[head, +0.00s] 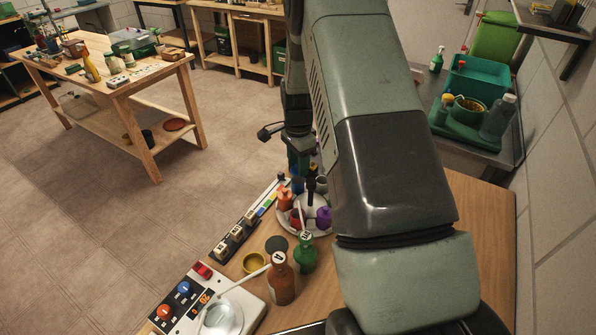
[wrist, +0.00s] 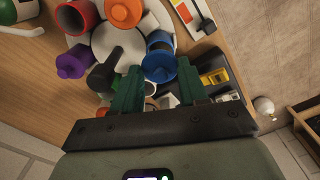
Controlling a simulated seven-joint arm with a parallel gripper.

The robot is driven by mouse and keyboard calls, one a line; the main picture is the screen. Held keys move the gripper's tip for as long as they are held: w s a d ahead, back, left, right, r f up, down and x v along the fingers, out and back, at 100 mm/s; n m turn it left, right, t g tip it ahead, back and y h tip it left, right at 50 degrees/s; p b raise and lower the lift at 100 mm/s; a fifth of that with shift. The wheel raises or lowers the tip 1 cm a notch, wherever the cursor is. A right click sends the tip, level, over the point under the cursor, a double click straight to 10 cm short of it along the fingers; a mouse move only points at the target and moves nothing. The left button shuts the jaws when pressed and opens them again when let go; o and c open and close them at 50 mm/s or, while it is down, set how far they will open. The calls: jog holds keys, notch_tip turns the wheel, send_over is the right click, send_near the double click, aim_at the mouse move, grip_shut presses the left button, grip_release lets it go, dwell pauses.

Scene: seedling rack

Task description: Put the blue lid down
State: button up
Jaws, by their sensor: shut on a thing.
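The blue lid (wrist: 160,66) is between the fingertips of my gripper (wrist: 160,76) in the wrist view. My gripper is shut on it. Just beyond the lid, an open pot with a blue-grey inside (wrist: 159,40) stands at the edge of the white round rack (wrist: 112,38). The lid overlaps this pot in the picture; I cannot tell whether they touch. In the head view my gripper (head: 300,163) is small, above the far side of the rack, partly hidden by my arm, and the lid is hard to make out there.
The rack also bears a purple pot (wrist: 74,63), an orange pot (wrist: 123,12), an open red pot (wrist: 76,17) and a black central handle (wrist: 103,75). Brown (head: 281,280) and green (head: 305,254) bottles stand nearer, beside a control panel (head: 205,305).

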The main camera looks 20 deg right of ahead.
notch_tip(320, 180, up, 5)
jog(key=shift+r, duration=0.1)
jog(key=s+a, duration=0.2)
jog(key=n, duration=0.4)
send_over(277, 245)
jog(key=f, duration=0.4)
jog(key=shift+w+d+f, duration=0.1)
jog(key=shift+w+f, duration=0.25)
jog(key=f, duration=0.2)
jog(key=s+f, duration=0.1)
jog(key=f, duration=0.2)
jog(key=shift+w+f, duration=0.1)
jog(key=shift+f, duration=2.5)
jog(key=o, duration=1)
